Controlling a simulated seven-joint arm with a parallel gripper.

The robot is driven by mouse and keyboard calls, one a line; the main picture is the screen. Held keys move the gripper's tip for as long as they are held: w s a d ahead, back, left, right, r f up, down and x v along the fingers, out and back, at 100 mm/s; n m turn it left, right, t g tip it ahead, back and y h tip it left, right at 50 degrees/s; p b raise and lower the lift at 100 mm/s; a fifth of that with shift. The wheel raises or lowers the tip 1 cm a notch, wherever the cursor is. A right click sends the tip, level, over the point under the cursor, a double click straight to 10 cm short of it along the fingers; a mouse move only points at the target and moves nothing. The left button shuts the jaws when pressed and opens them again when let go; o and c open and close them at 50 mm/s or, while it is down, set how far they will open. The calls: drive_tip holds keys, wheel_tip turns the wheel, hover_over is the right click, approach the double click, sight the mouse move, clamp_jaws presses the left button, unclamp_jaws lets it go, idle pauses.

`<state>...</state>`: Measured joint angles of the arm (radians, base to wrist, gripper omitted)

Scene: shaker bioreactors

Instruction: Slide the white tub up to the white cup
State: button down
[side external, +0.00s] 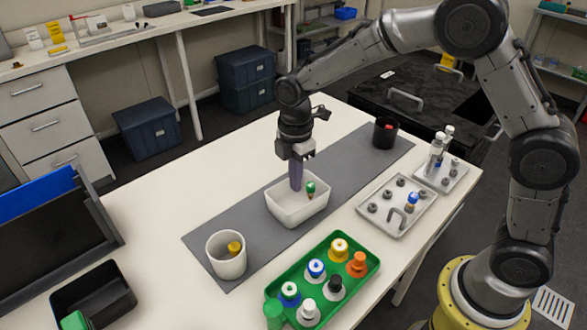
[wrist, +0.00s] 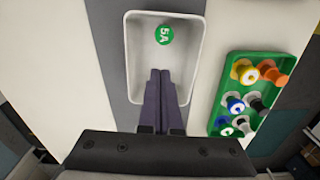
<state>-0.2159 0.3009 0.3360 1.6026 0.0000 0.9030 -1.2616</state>
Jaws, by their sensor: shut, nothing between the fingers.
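The white cup (side external: 222,265) stands upright near the mat's near left end, with a yellow-topped item inside. A gap of mat separates cup and tub. My gripper (side external: 295,187) points down with its purple fingers shut and empty, their tips within the tub's outline. They also show in the wrist view (wrist: 160,72). Contact with the tub is unclear. The cup is outside the wrist view.
A green tray (side external: 322,312) of coloured bottles lies right of the cup. A pale tray (side external: 380,224) with small parts lies farther right. A black cup (side external: 385,134) stands at the mat's far end. A black bin (side external: 95,300) is at the lower left. The mat between tub and cup is clear.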

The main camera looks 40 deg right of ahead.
sight(294, 208)
wheel_tip(294, 208, down, 5)
drive_tip(key=shift+a+r, duration=0.1)
drive_tip(key=shift+a, duration=0.05)
drive_tip(key=shift+w+a+r, duration=0.1)
drive_tip(key=shift+w+a, duration=0.05)
drive_tip(key=shift+a, duration=1.7)
drive_tip(key=shift+a, duration=0.1)
drive_tip(key=a, duration=0.6)
drive_tip(key=w+a, duration=0.1)
drive_tip(key=a, duration=0.3)
